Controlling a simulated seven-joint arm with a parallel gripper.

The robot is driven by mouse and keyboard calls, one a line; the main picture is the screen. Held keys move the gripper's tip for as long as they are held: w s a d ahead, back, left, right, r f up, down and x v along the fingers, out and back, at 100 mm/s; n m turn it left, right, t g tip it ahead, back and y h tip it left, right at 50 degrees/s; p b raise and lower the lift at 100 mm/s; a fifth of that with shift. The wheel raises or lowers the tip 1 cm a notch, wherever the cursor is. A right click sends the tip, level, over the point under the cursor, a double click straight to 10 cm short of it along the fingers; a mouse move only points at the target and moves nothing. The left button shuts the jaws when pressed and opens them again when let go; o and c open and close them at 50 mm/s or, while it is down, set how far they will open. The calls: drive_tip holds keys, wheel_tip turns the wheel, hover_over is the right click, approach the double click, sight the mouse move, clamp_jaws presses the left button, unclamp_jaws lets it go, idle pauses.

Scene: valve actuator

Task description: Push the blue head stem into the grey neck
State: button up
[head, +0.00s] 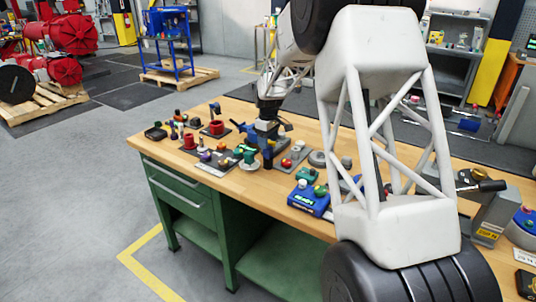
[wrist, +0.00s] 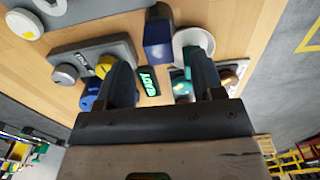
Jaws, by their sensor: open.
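My gripper (wrist: 159,62) is open, with its two dark fingers spread apart in the wrist view. A blue block-like part (wrist: 158,40), which looks like the blue head stem, shows beyond and between the fingertips. I see no finger closed on it. A pale grey-white ring (wrist: 206,40) lies just right of the blue part, partly behind the right finger. I cannot tell whether it is the grey neck, or whether the two touch.
The wooden workbench (head: 292,205) holds several small fixtures close around the gripper. A dark plate with grey and yellow knobs (wrist: 85,62) lies left in the wrist view. A green-lit READY display (wrist: 149,80) sits between the fingers. A blue box (head: 309,198) stands nearer the front edge.

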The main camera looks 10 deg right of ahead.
sight(268, 151)
drive_tip(key=shift+f, duration=0.3)
drive_tip(key=shift+f, duration=2.6)
drive_tip(key=c, duration=1.1)
